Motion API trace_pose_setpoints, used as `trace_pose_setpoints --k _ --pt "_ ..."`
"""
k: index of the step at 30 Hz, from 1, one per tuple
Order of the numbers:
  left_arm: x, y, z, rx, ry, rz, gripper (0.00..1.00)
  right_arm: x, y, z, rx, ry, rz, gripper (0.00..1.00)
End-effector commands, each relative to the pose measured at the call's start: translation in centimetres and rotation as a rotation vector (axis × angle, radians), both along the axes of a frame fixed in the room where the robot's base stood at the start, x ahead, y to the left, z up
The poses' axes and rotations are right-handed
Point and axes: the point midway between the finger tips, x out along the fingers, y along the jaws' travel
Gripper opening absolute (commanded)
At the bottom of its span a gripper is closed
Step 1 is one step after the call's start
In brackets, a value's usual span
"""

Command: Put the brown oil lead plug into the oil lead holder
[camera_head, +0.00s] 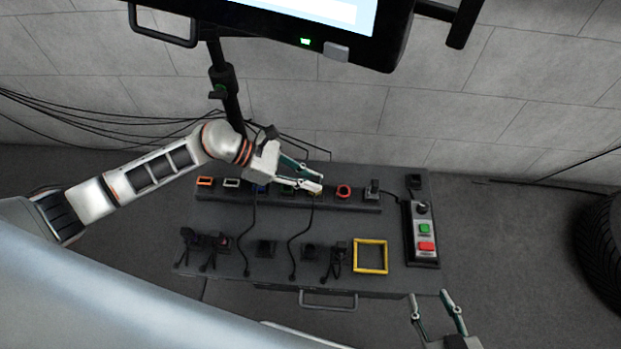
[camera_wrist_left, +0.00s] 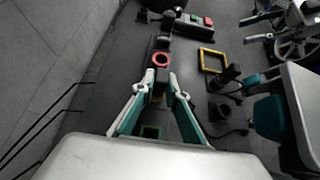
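My left gripper (camera_head: 315,183) is over the back strip of the table, its fingers apart. In the left wrist view its two fingers (camera_wrist_left: 158,84) also stand apart, with a small brownish-yellow piece (camera_wrist_left: 157,99) below and between them. That piece, likely the brown oil lead's place or plug, also shows in the head view (camera_head: 317,194), partly hidden by the fingertips. I cannot tell whether the fingers touch it. I cannot tell for certain which fitting is the oil lead holder. My right gripper (camera_head: 437,298) is open and empty at the table's front right.
The strip carries an orange frame (camera_head: 204,181), a white frame (camera_head: 231,183) and a red ring (camera_head: 343,191). Dark plugs and holders (camera_head: 266,248) line the front. A yellow square frame (camera_head: 370,271) and a button box (camera_head: 424,240) are at right. A monitor (camera_head: 300,25) hangs above.

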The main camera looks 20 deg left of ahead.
Motion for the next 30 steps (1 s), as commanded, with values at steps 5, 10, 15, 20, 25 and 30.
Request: trace_pose_setpoints --k 5,10,15,20,25,30 --pt "0.0 0.0 0.3 -0.001 -0.002 0.000 0.00 -0.2 0.0 -0.1 -0.001 0.004 0.000 0.40" --pt "0.1 0.0 1.0 0.000 -0.004 0.000 0.00 0.1 -0.1 0.4 -0.002 -0.004 -0.001 0.40" --pt "0.1 0.0 1.6 0.000 -0.004 0.000 0.00 0.5 -0.1 1.0 -0.003 -0.016 -0.001 0.40" --pt "0.1 0.0 2.2 0.000 -0.004 0.000 0.00 1.1 -0.1 1.8 -0.002 -0.033 0.000 0.40" --pt "0.1 0.0 2.8 -0.001 -0.002 0.000 0.00 1.8 -0.1 2.7 -0.001 -0.051 -0.001 0.40" --pt "0.1 0.0 3.4 -0.001 -0.002 0.000 0.00 2.1 -0.1 3.3 -0.001 -0.061 -0.001 0.40"
